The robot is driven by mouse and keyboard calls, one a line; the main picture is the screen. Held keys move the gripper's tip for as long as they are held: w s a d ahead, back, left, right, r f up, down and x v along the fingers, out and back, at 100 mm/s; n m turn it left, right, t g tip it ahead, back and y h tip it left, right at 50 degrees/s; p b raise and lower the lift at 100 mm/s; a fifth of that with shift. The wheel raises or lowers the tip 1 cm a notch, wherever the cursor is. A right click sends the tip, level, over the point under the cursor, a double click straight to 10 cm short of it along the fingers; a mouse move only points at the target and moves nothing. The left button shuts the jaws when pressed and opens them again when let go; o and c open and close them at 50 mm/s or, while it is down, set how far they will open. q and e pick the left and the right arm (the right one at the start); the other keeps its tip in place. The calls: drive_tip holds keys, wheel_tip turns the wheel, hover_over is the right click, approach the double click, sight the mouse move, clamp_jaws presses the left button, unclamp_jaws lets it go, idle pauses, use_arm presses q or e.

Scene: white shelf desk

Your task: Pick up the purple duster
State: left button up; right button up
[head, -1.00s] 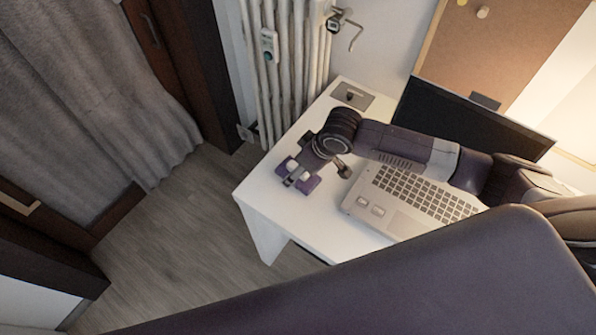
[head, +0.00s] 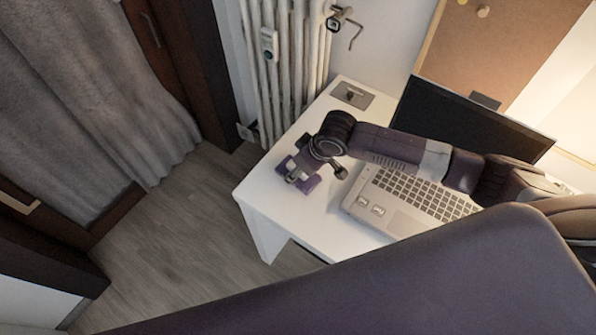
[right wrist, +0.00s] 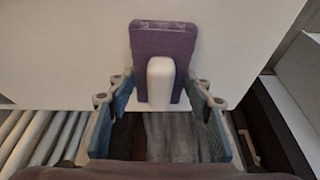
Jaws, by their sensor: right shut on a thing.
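The purple duster (head: 311,185) is on or just above the white desk (head: 268,200), near its left end in the head view. My right gripper (head: 296,173) is at the duster and covers part of it. In the right wrist view the duster (right wrist: 165,36) is a flat purple block with a white handle (right wrist: 160,82). The handle lies between the two blue-padded fingers of my right gripper (right wrist: 160,92), which is shut on it. I cannot tell whether the duster still touches the desk. My left gripper is not in view.
An open laptop (head: 418,203) lies right of the duster, under my right arm. A grey plate (head: 352,95) is at the desk's back corner. A radiator (head: 287,75) stands behind the desk. The floor (head: 180,240) left of the desk is clear.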

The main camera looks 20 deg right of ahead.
wheel_tip(320, 180, up, 20)
idle(0.6)
